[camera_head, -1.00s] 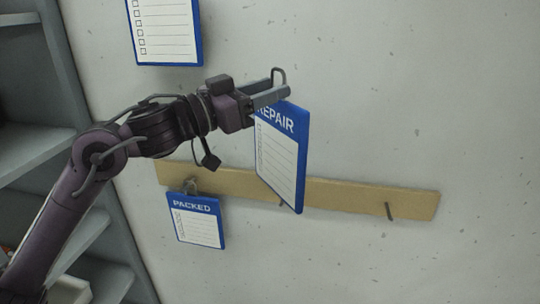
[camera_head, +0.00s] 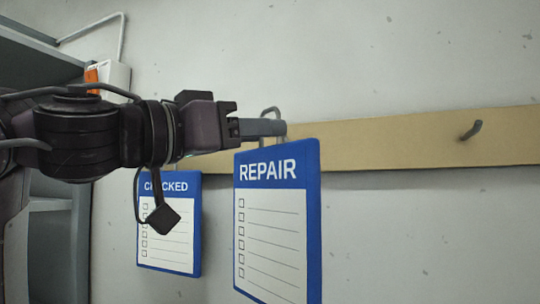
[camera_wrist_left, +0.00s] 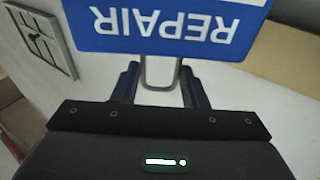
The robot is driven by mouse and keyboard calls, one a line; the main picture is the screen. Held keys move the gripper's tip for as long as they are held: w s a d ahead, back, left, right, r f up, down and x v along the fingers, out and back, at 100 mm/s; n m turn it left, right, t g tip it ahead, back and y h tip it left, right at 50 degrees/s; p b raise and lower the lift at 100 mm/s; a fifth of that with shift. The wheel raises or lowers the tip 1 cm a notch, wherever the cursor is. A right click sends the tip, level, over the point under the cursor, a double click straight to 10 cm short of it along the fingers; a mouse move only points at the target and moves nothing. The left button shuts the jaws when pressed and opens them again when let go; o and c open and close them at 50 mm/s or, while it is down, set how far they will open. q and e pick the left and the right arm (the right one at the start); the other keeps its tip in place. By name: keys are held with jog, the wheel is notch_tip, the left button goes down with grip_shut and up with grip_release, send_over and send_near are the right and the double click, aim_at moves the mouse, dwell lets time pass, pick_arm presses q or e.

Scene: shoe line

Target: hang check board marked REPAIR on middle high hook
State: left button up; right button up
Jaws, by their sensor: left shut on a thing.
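The check board marked REPAIR (camera_head: 270,220) has a blue border and a white list, and hangs upright in front of the wooden rail. My left gripper (camera_head: 283,128) is shut on its wire loop at the top. In the left wrist view the blue REPAIR header (camera_wrist_left: 165,30) appears upside down, with the wire loop (camera_wrist_left: 160,75) between the fingers of the left gripper (camera_wrist_left: 160,88). The wooden rail (camera_head: 400,140) carries a bare hook (camera_head: 472,130) at the right. No middle hook can be made out; the gripper and board cover part of the rail. My right gripper is not in view.
A board marked CHECKED (camera_head: 180,225) hangs to the left, partly covered by my left arm. Grey shelving (camera_head: 45,220) stands at the far left, with a white box (camera_head: 115,75) on the wall beside it.

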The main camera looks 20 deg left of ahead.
pick_arm(q)
jog(key=w, duration=0.4)
jog(key=shift+a+f, duration=0.1)
jog(key=shift+f, duration=0.05)
jog(key=shift+w+p, duration=0.35)
jog(key=shift+w, duration=0.25)
jog(key=shift+w+f+p, duration=0.15)
jog(key=shift+w+p, duration=0.2)
jog(key=shift+w, duration=1.65)
jog(key=shift+c, duration=0.4)
jog(key=shift+w+f, duration=0.15)
jog(key=shift+f, duration=0.15)
jog(key=shift+c, duration=0.6)
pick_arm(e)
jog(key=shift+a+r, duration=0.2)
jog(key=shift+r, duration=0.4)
pick_arm(q)
jog(key=shift+w+f+b, duration=0.3)
grip_shut()
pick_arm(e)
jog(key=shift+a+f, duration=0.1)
